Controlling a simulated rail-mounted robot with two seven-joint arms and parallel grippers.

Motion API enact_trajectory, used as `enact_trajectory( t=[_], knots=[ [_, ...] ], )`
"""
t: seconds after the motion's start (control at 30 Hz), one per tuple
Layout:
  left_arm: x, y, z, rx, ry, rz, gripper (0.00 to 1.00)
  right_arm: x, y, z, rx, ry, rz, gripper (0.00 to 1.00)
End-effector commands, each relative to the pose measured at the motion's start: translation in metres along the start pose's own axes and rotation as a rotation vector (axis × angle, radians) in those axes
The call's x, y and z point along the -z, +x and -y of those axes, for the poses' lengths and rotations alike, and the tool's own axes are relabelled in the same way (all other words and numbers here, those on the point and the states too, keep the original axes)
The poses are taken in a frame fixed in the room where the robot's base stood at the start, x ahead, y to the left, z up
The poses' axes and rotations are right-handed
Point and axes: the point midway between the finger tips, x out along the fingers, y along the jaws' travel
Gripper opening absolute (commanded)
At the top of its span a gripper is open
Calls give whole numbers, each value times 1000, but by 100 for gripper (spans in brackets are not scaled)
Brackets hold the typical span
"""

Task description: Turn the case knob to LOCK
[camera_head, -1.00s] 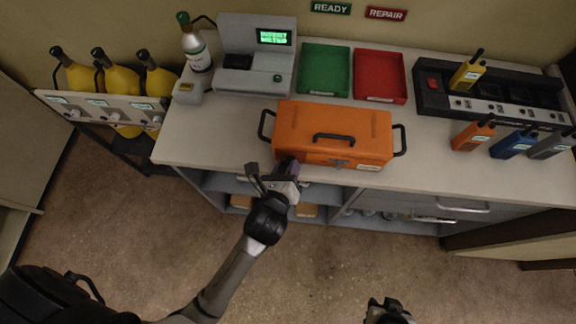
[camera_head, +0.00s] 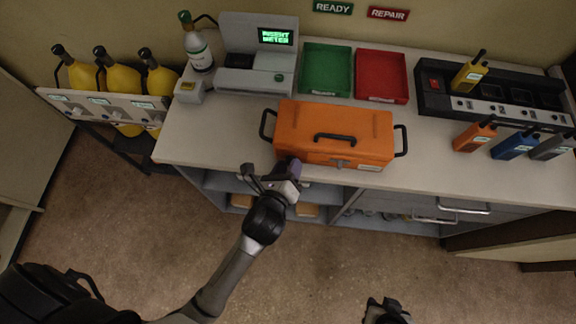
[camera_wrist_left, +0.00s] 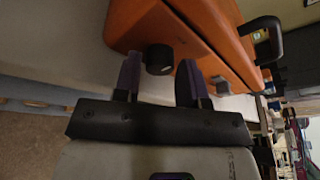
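The orange case (camera_head: 335,130) lies closed on the counter, its dark handle (camera_head: 334,138) on top. In the left wrist view, the black case knob (camera_wrist_left: 158,58) sticks out of the orange case's side (camera_wrist_left: 160,28). My left gripper (camera_head: 287,166) is at the case's front left corner. Its two purple-dark fingers (camera_wrist_left: 159,78) stand apart on either side of the knob, with small gaps visible. The knob's pointer and any LOCK mark cannot be made out. My right gripper (camera_head: 385,308) is low in the head view, far from the case, its fingers unclear.
Behind the case are a green tray (camera_head: 325,88), a red tray (camera_head: 381,93) and a grey console (camera_head: 255,80) whose screen reads "INSERT METER". A charger (camera_head: 432,95) and several radios stand at right. Yellow bottles (camera_head: 117,78) stand at left. Drawer handles protrude below the counter.

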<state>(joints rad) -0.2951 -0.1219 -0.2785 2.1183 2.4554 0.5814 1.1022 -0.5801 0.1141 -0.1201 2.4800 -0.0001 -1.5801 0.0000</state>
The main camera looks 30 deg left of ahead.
Motion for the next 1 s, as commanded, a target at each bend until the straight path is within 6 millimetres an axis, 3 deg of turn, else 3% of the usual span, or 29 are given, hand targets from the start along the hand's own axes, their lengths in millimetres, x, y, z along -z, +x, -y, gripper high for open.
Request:
enact_trajectory(
  t=[0.37,0.8,1.0],
  knots=[
    [0,-8,0,0,0,-1,41,0,0,-2,-5,-6,1,37],
    [1,-89,-1,-2,0,-3,41,0,-1,-3,-8,-10,1,37],
    [1,-118,-1,-1,0,-2,41,0,0,-2,-5,-6,1,37]
  ],
)
